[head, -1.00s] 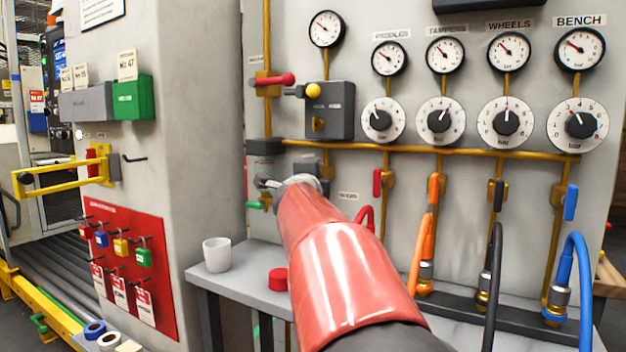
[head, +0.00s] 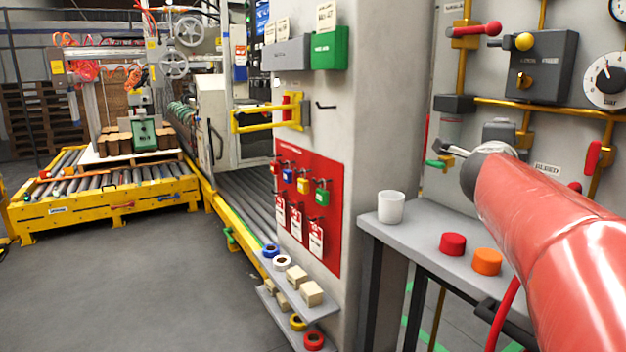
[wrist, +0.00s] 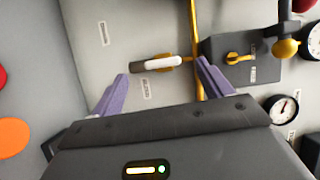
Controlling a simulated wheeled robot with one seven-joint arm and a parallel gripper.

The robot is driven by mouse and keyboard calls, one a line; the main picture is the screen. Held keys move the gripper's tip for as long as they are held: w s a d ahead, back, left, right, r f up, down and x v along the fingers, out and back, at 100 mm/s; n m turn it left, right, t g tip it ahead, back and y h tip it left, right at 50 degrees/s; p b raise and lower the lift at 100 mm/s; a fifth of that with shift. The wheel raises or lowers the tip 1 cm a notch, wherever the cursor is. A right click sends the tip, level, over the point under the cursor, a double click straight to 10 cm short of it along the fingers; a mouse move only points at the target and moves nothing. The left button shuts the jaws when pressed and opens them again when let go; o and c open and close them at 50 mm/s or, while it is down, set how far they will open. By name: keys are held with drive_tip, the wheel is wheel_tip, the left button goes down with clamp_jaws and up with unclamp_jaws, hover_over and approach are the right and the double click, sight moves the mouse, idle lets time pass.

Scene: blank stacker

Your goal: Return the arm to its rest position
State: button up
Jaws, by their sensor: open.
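My red arm (head: 545,235) reaches in from the lower right of the head view toward the grey wall panel. My gripper (head: 448,149) is small there, in front of the panel, near a green-handled valve (head: 436,164) and above the shelf. In the wrist view my gripper (wrist: 163,70) shows two purple fingers spread apart with nothing held. A pale-handled fitting on a brass pipe (wrist: 160,63) appears between and beyond the fingertips. Whether a finger touches the panel cannot be told.
A grey shelf (head: 400,236) below the arm holds a white cup (head: 391,207), a red disc (head: 453,243) and an orange disc (head: 487,261). A pillar with a red lock board (head: 307,210) stands left. Open floor (head: 150,275) lies left, before a yellow-framed conveyor (head: 110,207).

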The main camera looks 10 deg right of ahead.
drive_tip(key=s+a+f+n+y, duration=0.2)
drive_tip(key=a+f+n+y, duration=0.2)
drive_tip(key=a+n, duration=0.3)
drive_tip(key=s+a+f+n+y, duration=0.2)
drive_tip(key=a+f+n+y, duration=0.25)
drive_tip(key=a, duration=0.45)
drive_tip(key=s+a+f+n+y, duration=0.1)
drive_tip(key=a+f+n+y, duration=0.25)
drive_tip(key=a+n, duration=0.35)
drive_tip(key=s+a+f+n+g, duration=0.2)
drive_tip(key=s+f+n+g, duration=0.1)
drive_tip(key=s+f, duration=0.6)
drive_tip(key=s+a+f+n+g, duration=0.2)
drive_tip(key=s+f+n+g, duration=0.2)
drive_tip(key=s+f, duration=0.5)
drive_tip(key=shift+s+a+g, duration=0.2)
drive_tip(key=shift+a+g, duration=0.1)
drive_tip(key=shift+g, duration=0.1)
